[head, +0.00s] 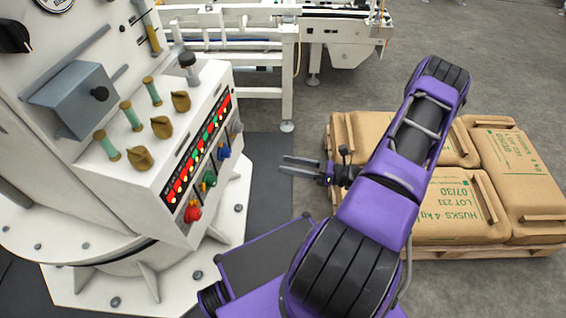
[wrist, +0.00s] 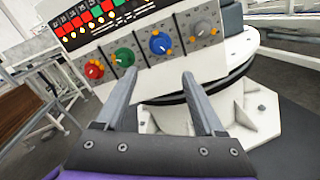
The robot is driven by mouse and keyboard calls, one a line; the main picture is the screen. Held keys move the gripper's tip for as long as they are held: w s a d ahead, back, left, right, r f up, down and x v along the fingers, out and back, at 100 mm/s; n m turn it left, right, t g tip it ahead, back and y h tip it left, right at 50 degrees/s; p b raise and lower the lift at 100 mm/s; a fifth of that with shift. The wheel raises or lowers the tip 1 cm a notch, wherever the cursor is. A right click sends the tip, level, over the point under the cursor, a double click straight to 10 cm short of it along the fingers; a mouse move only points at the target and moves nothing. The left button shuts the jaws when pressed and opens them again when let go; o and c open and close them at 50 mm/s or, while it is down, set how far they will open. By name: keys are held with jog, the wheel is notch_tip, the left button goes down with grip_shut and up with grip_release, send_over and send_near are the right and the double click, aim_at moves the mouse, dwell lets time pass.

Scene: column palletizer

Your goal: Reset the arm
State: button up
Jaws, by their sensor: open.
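My gripper (head: 300,168) is open and empty in the head view, in the air between the white control cabinet and the pallet, its fingers pointing left. In the wrist view my gripper's two fingers (wrist: 160,92) stand apart with nothing between them. They point toward the cabinet's row of knobs: a red knob (wrist: 94,69), a green knob (wrist: 123,57), a blue knob (wrist: 160,43) and a grey knob (wrist: 201,29). The fingers appear apart from the cabinet. My purple arm reaches up and folds back in the head view, covering part of the pallet load.
The white control cabinet (head: 150,190) with levers and a lit panel stands at left on a bolted base (head: 225,235). A wooden pallet (head: 480,252) of brown sacks (head: 515,165) stands at right. A white conveyor (head: 240,50) is behind. Grey floor (head: 480,60) is clear at back right.

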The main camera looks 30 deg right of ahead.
jog(key=x, duration=1.7)
jog(key=shift+w+a+p, duration=0.15)
jog(key=shift+a+p, duration=0.05)
jog(key=shift+p, duration=0.2)
jog(key=v, duration=1.7)
jog(key=x, duration=1.7)
jog(key=n+p, duration=0.2)
jog(key=n, duration=0.4)
jog(key=shift+r, duration=0.1)
send_near(229, 153)
jog(key=b+v, duration=0.1)
jog(key=v, duration=0.4)
jog(key=shift+d+r, duration=0.1)
jog(key=shift+d, duration=0.15)
